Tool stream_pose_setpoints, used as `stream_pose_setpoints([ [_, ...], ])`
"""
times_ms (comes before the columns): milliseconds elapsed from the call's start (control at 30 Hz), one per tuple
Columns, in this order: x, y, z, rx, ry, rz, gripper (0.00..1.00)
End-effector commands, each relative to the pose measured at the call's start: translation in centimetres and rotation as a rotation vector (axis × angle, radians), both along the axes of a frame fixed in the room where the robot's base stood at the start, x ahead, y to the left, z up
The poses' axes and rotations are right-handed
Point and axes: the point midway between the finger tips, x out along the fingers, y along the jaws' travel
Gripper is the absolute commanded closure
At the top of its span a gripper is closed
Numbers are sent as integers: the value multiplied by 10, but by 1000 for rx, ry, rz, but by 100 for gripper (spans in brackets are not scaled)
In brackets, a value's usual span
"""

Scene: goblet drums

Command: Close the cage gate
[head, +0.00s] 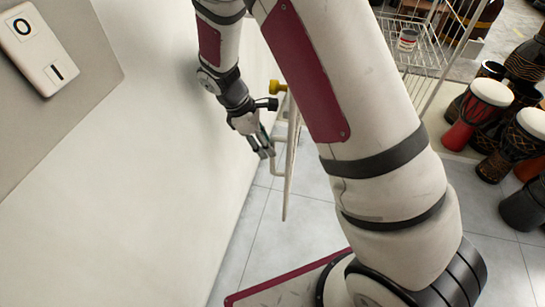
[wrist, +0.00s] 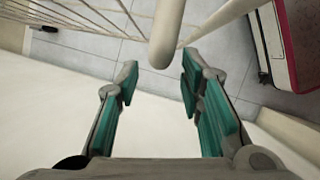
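The cage gate (head: 288,185) shows almost edge-on in the head view, a pale frame standing out beside the white wall. Its wire bars (wrist: 75,18) fill the upper left of the wrist view. A pale rounded handle bar (wrist: 165,38) projects toward my gripper. My gripper (head: 263,147) is on the wall side of the gate, close to the handle. In the wrist view my gripper (wrist: 157,85) is open, its teal-padded fingers apart with nothing between them. The handle's end lies just beyond the fingertips. My arm hides much of the gate and cage in the head view.
A white wire cage (head: 425,50) holding a small can (head: 407,40) stands at the upper right. Several goblet drums (head: 480,105) stand at the right. The white wall (head: 130,170) is close on the left. Grey tiled floor (head: 250,235) lies clear below the gate.

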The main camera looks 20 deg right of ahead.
Motion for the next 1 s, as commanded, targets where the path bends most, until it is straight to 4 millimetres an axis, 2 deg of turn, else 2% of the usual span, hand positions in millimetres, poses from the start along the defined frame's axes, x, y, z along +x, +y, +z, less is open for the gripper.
stream_pose_setpoints([
  [100,-3,-7,-21,-1,2,-1,65],
  [300,-6,-16,-43,0,2,0,65],
  [700,-7,-19,-50,0,1,1,65],
  [733,-7,-19,-50,0,1,1,70],
  [867,-7,-19,-50,0,1,1,99],
  [1000,-7,-19,-50,0,1,1,100],
])
